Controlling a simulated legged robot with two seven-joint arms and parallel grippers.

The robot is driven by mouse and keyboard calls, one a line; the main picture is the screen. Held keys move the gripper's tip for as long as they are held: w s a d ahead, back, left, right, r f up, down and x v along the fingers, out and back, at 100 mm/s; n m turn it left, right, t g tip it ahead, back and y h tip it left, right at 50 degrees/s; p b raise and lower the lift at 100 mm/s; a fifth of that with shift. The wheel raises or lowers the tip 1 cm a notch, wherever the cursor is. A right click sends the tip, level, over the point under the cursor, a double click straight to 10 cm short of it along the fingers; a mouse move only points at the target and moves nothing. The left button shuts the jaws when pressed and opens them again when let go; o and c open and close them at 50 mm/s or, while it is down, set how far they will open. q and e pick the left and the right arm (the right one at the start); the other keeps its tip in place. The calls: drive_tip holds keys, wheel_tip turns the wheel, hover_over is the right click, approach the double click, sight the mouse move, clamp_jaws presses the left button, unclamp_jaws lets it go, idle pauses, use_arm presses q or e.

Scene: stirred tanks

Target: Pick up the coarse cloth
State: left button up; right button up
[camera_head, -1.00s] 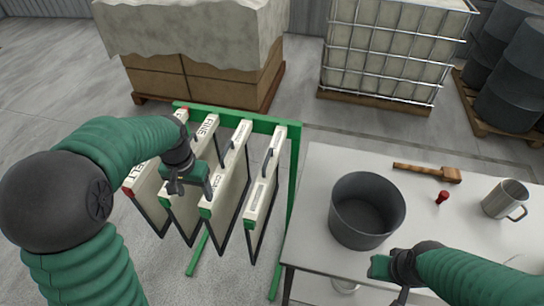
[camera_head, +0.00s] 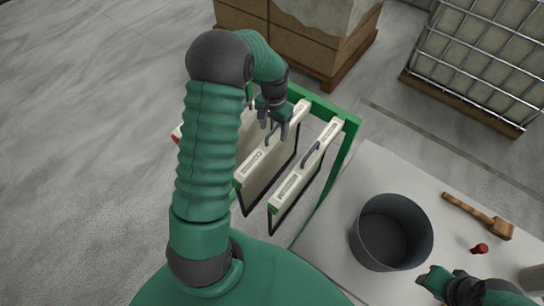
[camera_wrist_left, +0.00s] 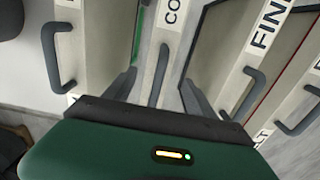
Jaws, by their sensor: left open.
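The coarse cloth (camera_head: 262,165) is a pale framed panel with a dark handle, hanging in a green rack. In the left wrist view its top edge reads "CO" (camera_wrist_left: 170,16), with the rest hidden or out of frame. My left gripper (camera_head: 273,128) is over this panel's top edge. In the left wrist view the open fingers (camera_wrist_left: 158,92) are on either side of its dark handle; I cannot tell whether they touch it. My right gripper (camera_head: 432,280) is low at the right, beside the pot; its jaws are not clear.
The panel marked "FIN" (camera_wrist_left: 266,28) and another panel (camera_head: 308,165) hang close on either side. The green rack (camera_head: 345,150) borders the white table (camera_head: 385,175), which bears a grey pot (camera_head: 391,232), a mallet (camera_head: 480,215) and a small red-topped object (camera_head: 480,248).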

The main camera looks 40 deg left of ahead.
sight(275, 136)
use_arm(q)
drive_tip(key=f, duration=0.1)
drive_tip(key=f+p, duration=0.1)
drive_tip(key=f, duration=0.1)
drive_tip(key=f+p, duration=0.1)
drive_tip(key=shift+d+f, duration=0.2)
drive_tip(key=shift+d, duration=0.05)
drive_tip(key=shift+f, duration=0.3)
drive_tip(key=shift+w, duration=0.1)
drive_tip(key=shift+c, duration=0.3)
drive_tip(key=shift+w+a+f, duration=0.1)
drive_tip(key=shift+w+f, duration=0.05)
drive_tip(key=c, duration=1.2)
clamp_jaws()
